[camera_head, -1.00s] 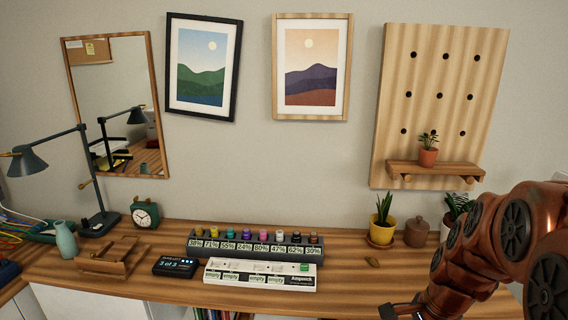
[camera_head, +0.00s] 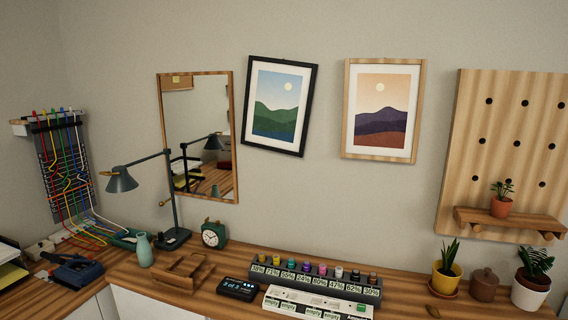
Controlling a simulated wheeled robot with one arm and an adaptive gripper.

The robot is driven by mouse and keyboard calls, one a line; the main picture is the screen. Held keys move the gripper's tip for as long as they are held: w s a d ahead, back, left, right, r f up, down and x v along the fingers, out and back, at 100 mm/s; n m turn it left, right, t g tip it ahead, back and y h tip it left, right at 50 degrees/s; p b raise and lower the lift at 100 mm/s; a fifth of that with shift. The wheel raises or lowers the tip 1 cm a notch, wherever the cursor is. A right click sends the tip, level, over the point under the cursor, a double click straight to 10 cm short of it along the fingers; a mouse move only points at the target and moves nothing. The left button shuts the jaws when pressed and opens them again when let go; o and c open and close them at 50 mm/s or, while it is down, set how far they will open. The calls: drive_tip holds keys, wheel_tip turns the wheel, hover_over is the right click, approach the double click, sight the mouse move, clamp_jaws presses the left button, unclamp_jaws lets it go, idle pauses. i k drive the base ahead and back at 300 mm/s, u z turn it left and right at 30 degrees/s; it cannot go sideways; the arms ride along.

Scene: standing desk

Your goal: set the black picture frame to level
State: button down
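The black picture frame (camera_head: 279,106) hangs on the wall between the mirror and the wooden picture frame. It holds a print of green hills, a blue sky and a pale sun. It is tilted clockwise, its top edge sloping down to the right. The wooden picture frame (camera_head: 381,110) to its right holds a print of purple hills under an orange sky. My gripper is outside the view, so its state does not show.
A wood-framed mirror (camera_head: 198,137) hangs just left of the black frame. A desk lamp (camera_head: 150,180), green clock (camera_head: 214,234), row of small bottles (camera_head: 320,279) and dark display box (camera_head: 238,289) stand on the desk below. A pegboard (camera_head: 512,150) is at right. The wall between is bare.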

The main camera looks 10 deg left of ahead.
sight(279, 96)
drive_tip(key=k, duration=0.4)
drive_tip(key=u, duration=1.95)
drive_tip(key=i, duration=1.2)
drive_tip(key=z, duration=1.75)
